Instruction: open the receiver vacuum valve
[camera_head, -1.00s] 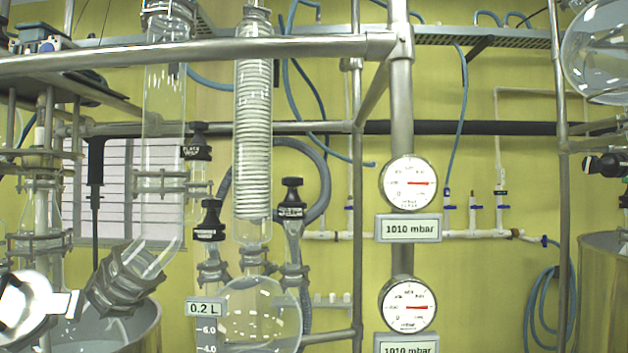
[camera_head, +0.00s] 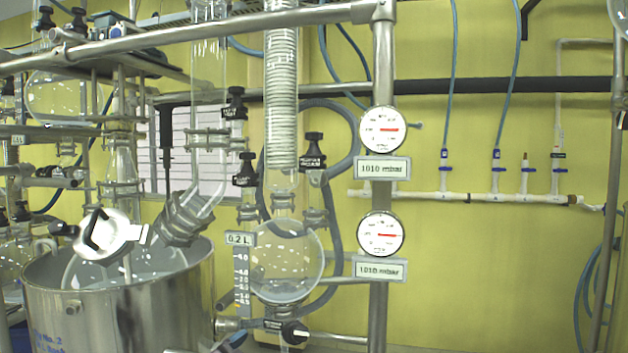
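The round glass receiver (camera_head: 285,270) hangs below the coiled condenser (camera_head: 281,100), beside a scale plate reading 0.2 L (camera_head: 240,238). Three black valve knobs with small labels stand around it: an upper left knob (camera_head: 236,104), a lower left knob (camera_head: 245,170) and a right knob (camera_head: 313,152). The labels are too small to read, so I cannot tell which is the receiver vacuum valve or whether any is open. The upper pressure gauge (camera_head: 382,130) and the lower gauge (camera_head: 380,233) both have signs reading 1010 mbar. Neither gripper is in view.
A steel pot (camera_head: 115,310) stands at the lower left. A dark outlet valve (camera_head: 294,332) sits under the receiver. A steel post (camera_head: 382,70) carries the gauges, and a rail (camera_head: 200,36) crosses the top. White wall piping (camera_head: 470,197) runs at the right.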

